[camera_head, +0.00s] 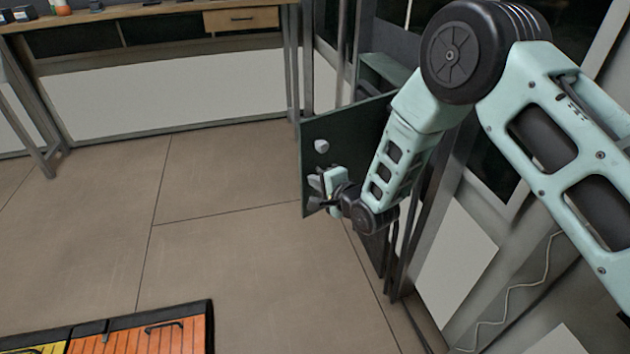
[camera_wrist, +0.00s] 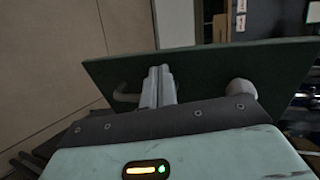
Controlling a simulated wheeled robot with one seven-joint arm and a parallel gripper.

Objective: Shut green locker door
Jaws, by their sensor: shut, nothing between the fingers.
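The green locker door (camera_head: 340,135) stands open in the head view, swung out from the dark locker frame at the right wall. A round pale knob (camera_head: 321,146) is on its face. In the wrist view the door (camera_wrist: 205,72) spans the middle, with the knob (camera_wrist: 241,92) at right and a curved handle (camera_wrist: 126,96) at left. My gripper (camera_head: 315,192) is at the lower part of the door's face, below the knob. Its closed fingers (camera_wrist: 157,85) point at the door between handle and knob. Whether they touch it I cannot tell.
A workbench (camera_head: 150,12) with a wooden drawer (camera_head: 241,19) runs along the back wall. An orange and yellow slatted case (camera_head: 140,335) lies at the lower left. The tiled floor (camera_head: 220,230) left of the door is clear. A pale cable (camera_head: 510,290) hangs at right.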

